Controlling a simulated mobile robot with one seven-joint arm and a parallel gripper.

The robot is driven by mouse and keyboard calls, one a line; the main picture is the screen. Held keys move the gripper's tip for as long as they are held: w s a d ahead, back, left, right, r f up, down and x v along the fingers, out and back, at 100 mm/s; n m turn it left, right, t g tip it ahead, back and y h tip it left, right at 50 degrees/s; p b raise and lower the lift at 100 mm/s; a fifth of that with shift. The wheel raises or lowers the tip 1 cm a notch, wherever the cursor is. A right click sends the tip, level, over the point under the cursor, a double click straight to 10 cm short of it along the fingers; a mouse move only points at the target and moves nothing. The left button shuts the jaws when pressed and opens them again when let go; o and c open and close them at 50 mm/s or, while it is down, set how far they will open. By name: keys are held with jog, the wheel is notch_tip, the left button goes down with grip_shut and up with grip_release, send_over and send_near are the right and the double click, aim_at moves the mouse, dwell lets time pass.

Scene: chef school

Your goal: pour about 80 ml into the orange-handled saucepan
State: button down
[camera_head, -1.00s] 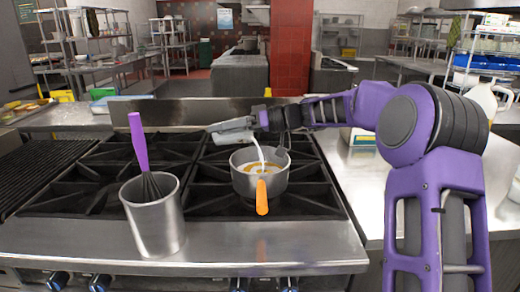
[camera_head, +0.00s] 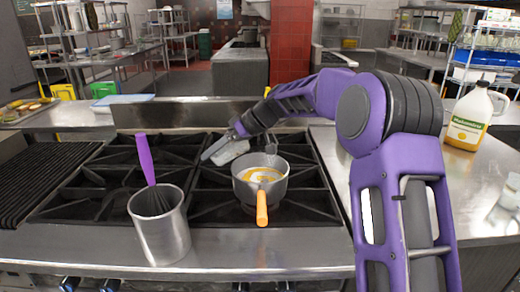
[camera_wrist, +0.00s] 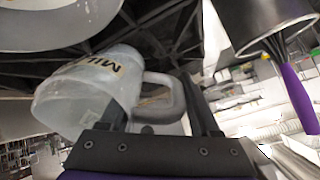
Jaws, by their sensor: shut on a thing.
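The saucepan (camera_head: 246,187) stands on the stove, its orange handle (camera_head: 262,210) pointing toward me. Amber liquid with white in it (camera_head: 262,175) shows inside. My gripper (camera_head: 238,133) is shut on the handle of a translucent milk jug (camera_head: 226,153), just left of and behind the saucepan rim. In the wrist view my gripper (camera_wrist: 160,108) holds the jug (camera_wrist: 85,100), which has dark lettering, partly cut off. The jug looks tilted. No stream shows between jug and pan. The jug's liquid level cannot be made out. A pale rounded rim (camera_wrist: 60,25) shows at the wrist view's top left.
A steel pot (camera_head: 160,228) holding a purple-handled whisk (camera_head: 145,160) stands at the stove's front left. A large labelled jug (camera_head: 468,118) stands on the right counter. A ribbed griddle (camera_head: 50,178) lies at the left. The burner grates around the saucepan are otherwise clear.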

jog(key=shift+r+h+p, duration=0.15)
jog(key=shift+h+p, duration=0.35)
dwell(1.7)
jog(key=h+p, duration=0.1)
jog(key=p, duration=0.2)
jog(key=shift+a+r+h+p, duration=0.35)
jog(key=shift+r+h, duration=0.05)
jog(key=shift+w+a+f+h+b, duration=0.1)
jog(key=shift+a+f+h, duration=0.55)
jog(key=shift+f+h, duration=0.7)
jog(key=shift+s+a+f+h+b, duration=0.15)
jog(key=shift+a+f+h, duration=0.5)
jog(key=shift+f+h, duration=0.7)
jog(key=shift+w+a+f+h+b, duration=0.15)
jog(key=shift+a+f+h, duration=0.7)
jog(key=shift+f, duration=0.85)
jog(key=shift+d+r, duration=0.1)
jog(key=shift+d, duration=0.1)
